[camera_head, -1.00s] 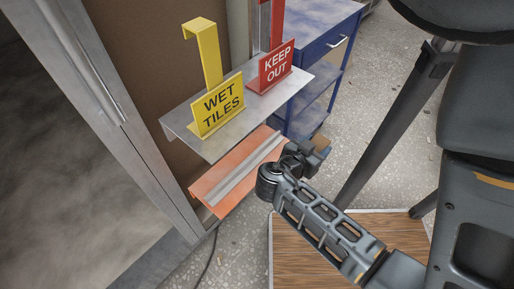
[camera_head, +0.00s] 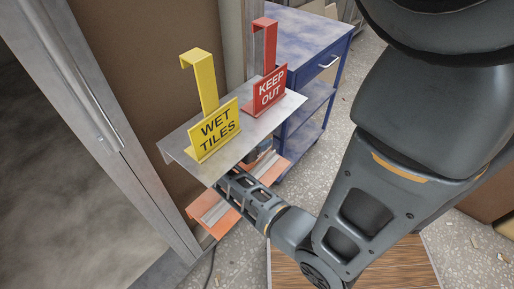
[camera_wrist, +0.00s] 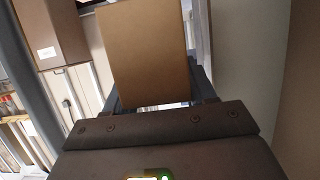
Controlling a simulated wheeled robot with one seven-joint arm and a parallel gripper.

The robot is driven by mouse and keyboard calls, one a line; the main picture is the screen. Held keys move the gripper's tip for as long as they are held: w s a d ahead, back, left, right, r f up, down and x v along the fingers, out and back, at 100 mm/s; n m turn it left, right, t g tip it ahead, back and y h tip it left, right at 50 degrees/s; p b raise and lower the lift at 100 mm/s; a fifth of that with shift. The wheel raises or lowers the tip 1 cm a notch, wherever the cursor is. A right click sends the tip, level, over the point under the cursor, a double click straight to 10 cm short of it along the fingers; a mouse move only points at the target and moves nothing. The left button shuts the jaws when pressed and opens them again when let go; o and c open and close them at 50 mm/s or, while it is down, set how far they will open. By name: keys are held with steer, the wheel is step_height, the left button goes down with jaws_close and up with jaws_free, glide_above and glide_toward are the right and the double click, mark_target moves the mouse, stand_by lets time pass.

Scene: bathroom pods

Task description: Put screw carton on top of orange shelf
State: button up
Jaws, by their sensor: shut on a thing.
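The screw carton (camera_wrist: 145,50) is a plain brown box that fills the upper middle of the wrist view. My gripper (camera_wrist: 160,94) is shut on it, with dark fingers at its sides. In the head view my forearm reaches under the grey metal shelf, and the gripper and carton are mostly hidden by that shelf. The orange shelf (camera_head: 263,172) sits below the grey shelf, with a grey strip along it. My arm is above it and covers its middle. I cannot tell whether the carton touches the orange shelf.
The grey shelf (camera_head: 180,150) carries a yellow WET TILES sign (camera_head: 214,128) and a red KEEP OUT sign (camera_head: 269,89), close above my arm. A blue cart (camera_head: 300,40) stands behind. A metal door frame (camera_head: 110,120) is at left. Floor is free to the right.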

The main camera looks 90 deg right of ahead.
step_height(320, 180, down, 4)
steer(key=shift+r, duration=0.2)
steer(key=shift+w+d+f, duration=0.15)
steer(key=shift+w+f, duration=0.05)
steer(key=shift+f, duration=0.4)
steer(key=o, duration=1)
steer(key=v, duration=1.2)
steer(key=shift+r+b, duration=0.15)
steer(key=shift+b, duration=0.25)
